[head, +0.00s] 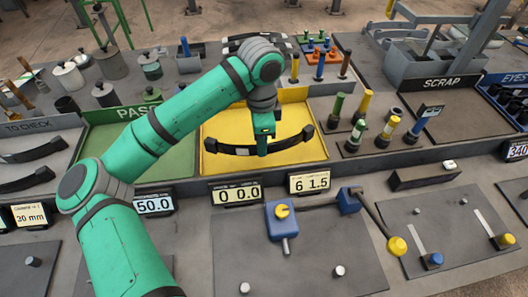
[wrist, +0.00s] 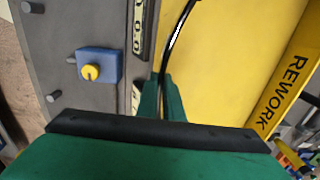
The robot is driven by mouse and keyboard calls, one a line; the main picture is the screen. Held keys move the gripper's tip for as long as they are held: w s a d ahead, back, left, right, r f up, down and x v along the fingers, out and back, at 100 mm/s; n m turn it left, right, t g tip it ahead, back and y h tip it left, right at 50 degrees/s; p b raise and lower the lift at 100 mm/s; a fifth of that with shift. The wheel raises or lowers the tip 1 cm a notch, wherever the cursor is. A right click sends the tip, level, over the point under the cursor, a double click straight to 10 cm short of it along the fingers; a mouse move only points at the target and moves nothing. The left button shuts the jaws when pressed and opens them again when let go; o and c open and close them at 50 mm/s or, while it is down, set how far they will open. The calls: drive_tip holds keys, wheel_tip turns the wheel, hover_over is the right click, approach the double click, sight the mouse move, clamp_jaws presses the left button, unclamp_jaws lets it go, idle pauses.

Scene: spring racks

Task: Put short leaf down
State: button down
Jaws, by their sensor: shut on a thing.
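A dark, curved short leaf (head: 290,143) is in my gripper (head: 262,150), in the yellow tray (head: 218,170) area of the head view. My gripper is shut on it near its middle. In the wrist view my green fingers (wrist: 166,98) grip the dark leaf (wrist: 177,30), which runs up and out of the frame. The wrist view shows the yellow tray floor (wrist: 230,50) beside it and a wall marked REWORK (wrist: 285,92). I cannot tell whether the leaf touches the tray floor.
The green PASS tray (head: 100,140) to the left looks empty. Dark leaves (head: 35,153) lie in the TO CHECK tray. Number displays (head: 235,191) line the front edge. A blue fixture (head: 283,217) stands in front. Coloured posts (head: 360,105) stand to the right, near the SCRAP bin (head: 425,84).

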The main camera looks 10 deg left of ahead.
drive_tip(key=shift+w+d+f, duration=0.35)
drive_tip(key=shift+f, duration=0.25)
drive_tip(key=shift+w+f, duration=0.15)
drive_tip(key=shift+f, duration=1.5)
drive_tip(key=c, duration=1.9)
unclamp_jaws()
drive_tip(key=shift+f, duration=0.15)
wheel_tip(320, 180, up, 12)
